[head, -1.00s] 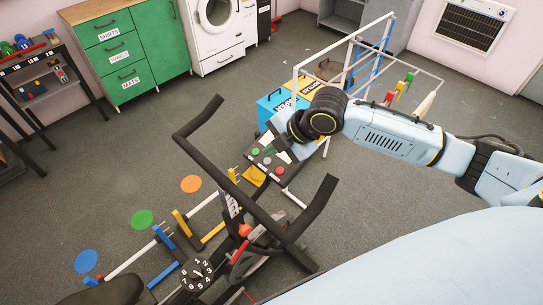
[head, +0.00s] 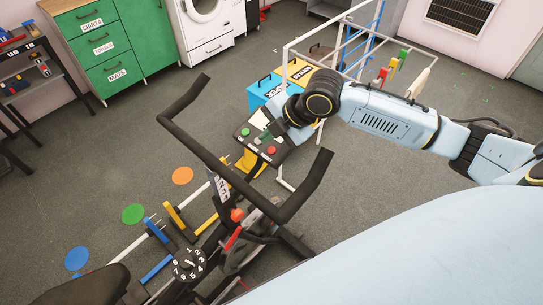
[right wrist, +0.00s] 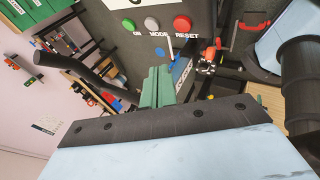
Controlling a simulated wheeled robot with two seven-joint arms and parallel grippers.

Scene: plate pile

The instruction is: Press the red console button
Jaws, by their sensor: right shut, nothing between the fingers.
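The console (head: 244,146) is a dark panel on the exercise bike, with a row of three buttons. The red button (head: 271,150), labelled RESET in the right wrist view (right wrist: 182,22), is at the right end. The green ON button (right wrist: 128,25) is at the left end and the grey MODE button (right wrist: 152,24) is between them. My right gripper (right wrist: 157,72) is shut and empty, its green fingers together. In the wrist view its tips show below the MODE button, left of the red one. Contact with the panel cannot be told. My left gripper is not in view.
The bike's black handlebars (head: 305,190) rise around the console. A numbered dial (head: 188,264) is lower left. A white frame (head: 287,70) and blue and yellow boxes (head: 262,90) stand behind my right arm. Open floor lies left, with coloured discs (head: 182,176).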

